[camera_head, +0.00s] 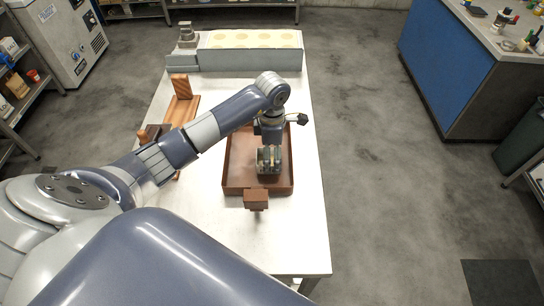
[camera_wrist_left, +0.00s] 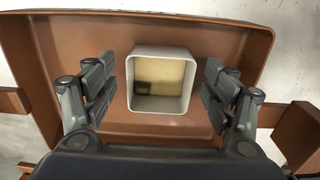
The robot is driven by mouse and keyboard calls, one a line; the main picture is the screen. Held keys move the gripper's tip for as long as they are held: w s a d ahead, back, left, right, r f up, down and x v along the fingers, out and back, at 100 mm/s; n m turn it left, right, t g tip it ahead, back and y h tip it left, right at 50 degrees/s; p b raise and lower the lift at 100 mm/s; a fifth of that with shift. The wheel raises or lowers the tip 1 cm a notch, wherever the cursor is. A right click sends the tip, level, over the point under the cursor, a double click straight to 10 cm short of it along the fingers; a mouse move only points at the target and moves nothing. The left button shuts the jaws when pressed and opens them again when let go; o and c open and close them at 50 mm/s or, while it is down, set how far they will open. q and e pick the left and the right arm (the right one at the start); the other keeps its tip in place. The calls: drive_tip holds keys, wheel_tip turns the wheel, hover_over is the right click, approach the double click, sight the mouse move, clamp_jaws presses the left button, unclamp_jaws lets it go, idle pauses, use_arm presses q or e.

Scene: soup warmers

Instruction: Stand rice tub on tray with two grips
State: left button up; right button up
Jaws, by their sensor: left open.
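The brown tray (camera_head: 240,165) lies on the white table, its near handle (camera_head: 257,198) toward me. In the left wrist view the tray (camera_wrist_left: 235,45) fills much of the picture. The rice tub (camera_wrist_left: 161,55), a square, pale, open-topped tub with a yellowish inside, appears upright within the tray's walls. My left gripper (camera_head: 268,160) points down over the tray and covers the tub in the head view. In the wrist view its open fingers (camera_wrist_left: 160,88) are on either side of the tub, with gaps between. My right gripper is not in view.
A long grey block (camera_head: 250,58) with several round, pale yellow tops stands at the table's far end. A wooden stand (camera_head: 182,108) is left of the tray, partly behind my arm. Bare tabletop (camera_head: 285,235) lies nearer me. A blue counter (camera_head: 440,75) stands apart at right.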

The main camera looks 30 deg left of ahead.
sight(272, 164)
use_arm(q)
wheel_tip(272, 164, up, 11)
drive_tip(key=b, duration=0.2)
drive_tip(key=shift+f, duration=0.2)
idle(0.4)
